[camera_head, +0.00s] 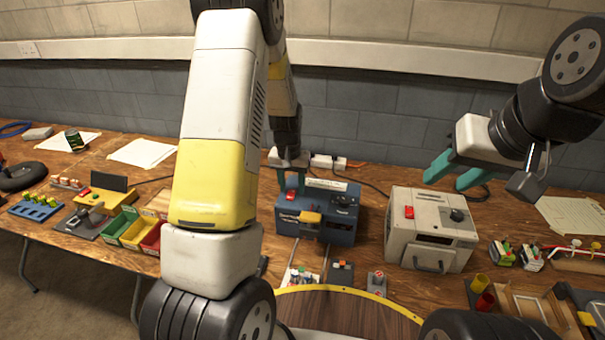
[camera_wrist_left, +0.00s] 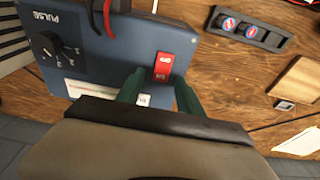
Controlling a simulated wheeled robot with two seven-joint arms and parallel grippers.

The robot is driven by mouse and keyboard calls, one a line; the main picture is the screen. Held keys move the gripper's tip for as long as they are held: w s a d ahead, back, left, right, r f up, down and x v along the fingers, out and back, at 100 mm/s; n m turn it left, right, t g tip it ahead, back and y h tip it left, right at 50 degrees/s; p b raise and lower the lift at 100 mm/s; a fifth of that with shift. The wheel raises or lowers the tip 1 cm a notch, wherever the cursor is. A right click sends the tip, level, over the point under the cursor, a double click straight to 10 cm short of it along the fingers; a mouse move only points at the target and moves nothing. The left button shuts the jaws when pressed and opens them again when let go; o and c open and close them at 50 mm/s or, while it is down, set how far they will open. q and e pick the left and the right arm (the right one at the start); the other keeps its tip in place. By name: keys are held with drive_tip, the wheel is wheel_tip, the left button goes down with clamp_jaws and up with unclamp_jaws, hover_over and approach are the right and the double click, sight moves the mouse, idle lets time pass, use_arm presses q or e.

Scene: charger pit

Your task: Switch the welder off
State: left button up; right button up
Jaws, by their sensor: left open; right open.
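The welder, a dark blue box (camera_head: 345,226), stands on the wooden table. In the left wrist view its top (camera_wrist_left: 105,62) carries a black knob (camera_wrist_left: 55,47), the word PULSE, a pale label, red and black cables and a red rocker switch (camera_wrist_left: 162,67). The switch also shows in the head view (camera_head: 291,195). My left gripper (camera_head: 291,182) is open, pointing down over the switch; in the wrist view its green fingertips (camera_wrist_left: 158,88) flank the switch's near end. I cannot tell whether they touch it. My right gripper (camera_head: 450,178) is open and empty, above and behind the grey box.
A grey box (camera_head: 398,235) with a red switch and black knob stands right of the welder. Green and red bins (camera_head: 120,222) and a yellow device (camera_head: 98,200) lie left. A power strip (camera_head: 328,162) lies behind the welder. Small parts crowd the front edge.

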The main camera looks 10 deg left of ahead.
use_arm(q)
wheel_tip(320, 180, up, 8)
drive_tip(key=s, duration=0.1)
drive_tip(key=shift+s+f, duration=0.15)
wheel_tip(320, 180, up, 8)
drive_tip(key=t+h, duration=0.1)
hover_over(291, 194)
drive_tip(key=s+d, duration=0.1)
drive_tip(key=s, duration=0.3)
drive_tip(key=s+d+r+t, duration=0.1)
drive_tip(key=s+r, duration=0.2)
drive_tip(key=s, duration=0.4)
drive_tip(key=s+d+r+t, duration=0.1)
drive_tip(key=s+r, duration=0.3)
drive_tip(key=s, duration=0.3)
drive_tip(key=s+d+r+t+h, duration=0.1)
drive_tip(key=s+r, duration=0.3)
drive_tip(key=s, duration=0.4)
drive_tip(key=shift+d+r, duration=0.25)
drive_tip(key=shift+d, duration=0.05)
